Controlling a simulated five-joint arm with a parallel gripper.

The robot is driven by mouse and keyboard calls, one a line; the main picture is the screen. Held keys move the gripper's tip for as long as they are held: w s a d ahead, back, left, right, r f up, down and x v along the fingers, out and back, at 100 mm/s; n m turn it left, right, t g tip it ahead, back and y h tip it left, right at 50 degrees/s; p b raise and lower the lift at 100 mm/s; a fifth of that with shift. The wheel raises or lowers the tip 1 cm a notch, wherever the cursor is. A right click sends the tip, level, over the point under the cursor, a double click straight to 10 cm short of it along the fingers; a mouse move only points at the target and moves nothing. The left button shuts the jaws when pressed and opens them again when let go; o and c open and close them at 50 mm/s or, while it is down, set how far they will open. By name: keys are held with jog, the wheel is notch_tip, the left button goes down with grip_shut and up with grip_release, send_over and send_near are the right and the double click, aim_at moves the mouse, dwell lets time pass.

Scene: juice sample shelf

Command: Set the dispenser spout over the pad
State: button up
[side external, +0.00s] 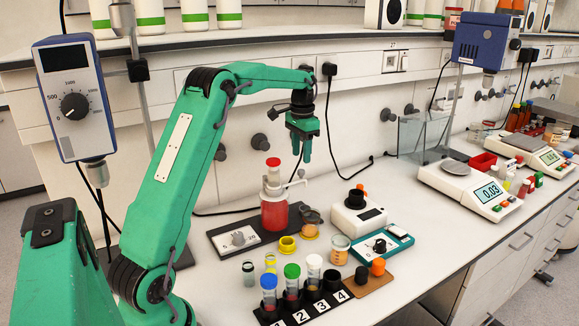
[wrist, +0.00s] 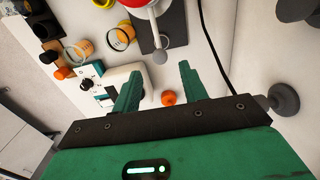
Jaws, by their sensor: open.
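The dispenser (side external: 274,212) is a bottle of red liquid with a white pump head and red cap. It stands on a dark base plate (side external: 222,251). Its white spout (side external: 294,184) points right in the side view. In the wrist view the spout (wrist: 154,28) ends in a grey tip over the dark strip (wrist: 175,28). I cannot tell for certain which surface is the pad. My gripper (side external: 305,158) is open and empty, pointing down, above and right of the dispenser head. In the wrist view its fingers (wrist: 159,82) are apart, with the spout beyond them.
Scales (side external: 470,190) stand right. A cable runs behind.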

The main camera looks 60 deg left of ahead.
aim_at(301, 170)
jog(key=shift+f, duration=2.55)
grip_shut()
